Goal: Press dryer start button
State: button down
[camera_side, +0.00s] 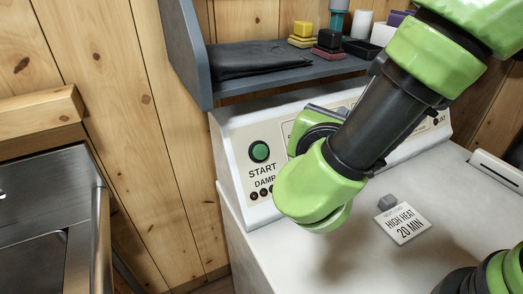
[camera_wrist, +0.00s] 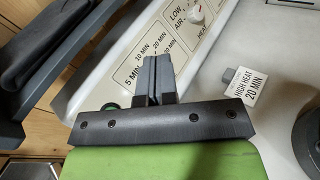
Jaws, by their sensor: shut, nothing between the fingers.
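The green START button (camera_side: 259,151) is round and sits at the left end of the dryer's white sloped control panel (camera_side: 228,134), above the word START. In the wrist view the button (camera_wrist: 110,106) shows as a small green patch, partly hidden by the gripper's dark body. In the side view my green and dark arm covers the panel's middle and hides the fingertips.
A card (camera_side: 402,224) reading HIGH HEAT 20 MIN stands on the white dryer top. A grey shelf (camera_side: 289,78) with a folded dark cloth (camera_side: 246,59) and small items overhangs the panel. A HEAT knob (camera_wrist: 196,14) is farther along the panel. A metal sink (camera_side: 45,215) lies left.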

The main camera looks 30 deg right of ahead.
aim_at(261, 152)
jog(key=a+f+n+t+y, duration=0.2)
jog(key=a+f+n+t, duration=0.1)
jog(key=a+n+t, duration=0.3)
jog(key=shift+a+f+y, duration=0.3)
jog(key=shift+a+y, duration=0.1)
jog(key=shift+a, duration=0.25)
jog(key=shift+w, duration=0.15)
jog(key=shift+w+f, duration=0.75)
jog(key=shift+w, duration=0.5)
jog(key=shift+w+f, duration=0.7)
jog(key=shift+w, duration=0.6)
jog(key=shift+w+f, duration=0.75)
jog(key=shift+w, duration=0.5)
jog(key=shift+w, duration=0.1)
jog(key=shift+w+f, duration=0.2)
jog(key=shift+w, duration=0.05)
